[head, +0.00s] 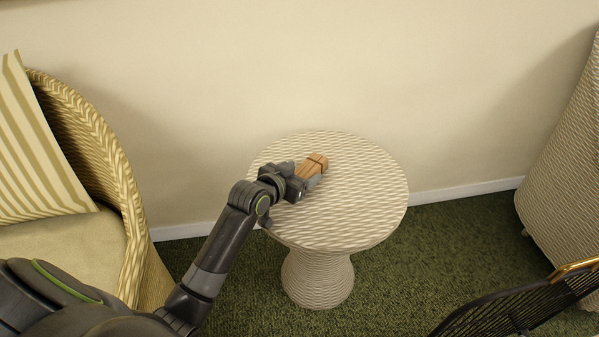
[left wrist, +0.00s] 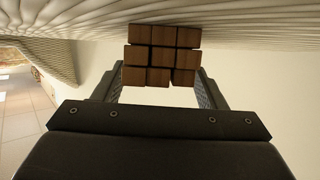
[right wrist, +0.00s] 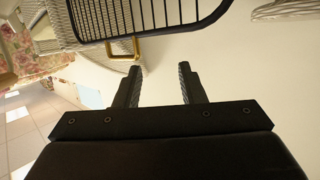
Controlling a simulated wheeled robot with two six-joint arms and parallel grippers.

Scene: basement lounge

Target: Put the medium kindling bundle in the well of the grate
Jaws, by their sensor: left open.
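The kindling bundle (head: 316,163), brown sticks with a dark tie, lies on the round woven side table (head: 375,205). It is the only bundle in view. My left gripper (head: 309,179) is at the table top, open, with its fingers on either side of the bundle's near end. In the left wrist view the stick ends of the bundle (left wrist: 162,55) show between the spread fingers. A black wire frame with a brass handle (head: 520,305), perhaps the grate, is cut off at lower right; its well is not visible. My right gripper (right wrist: 160,75) is open and empty.
A wicker armchair (head: 95,150) with a striped cushion (head: 35,150) stands at left. Another woven piece (head: 565,160) stands at right. The wall is close behind the table. Green carpet (head: 440,235) is clear between table and wire frame.

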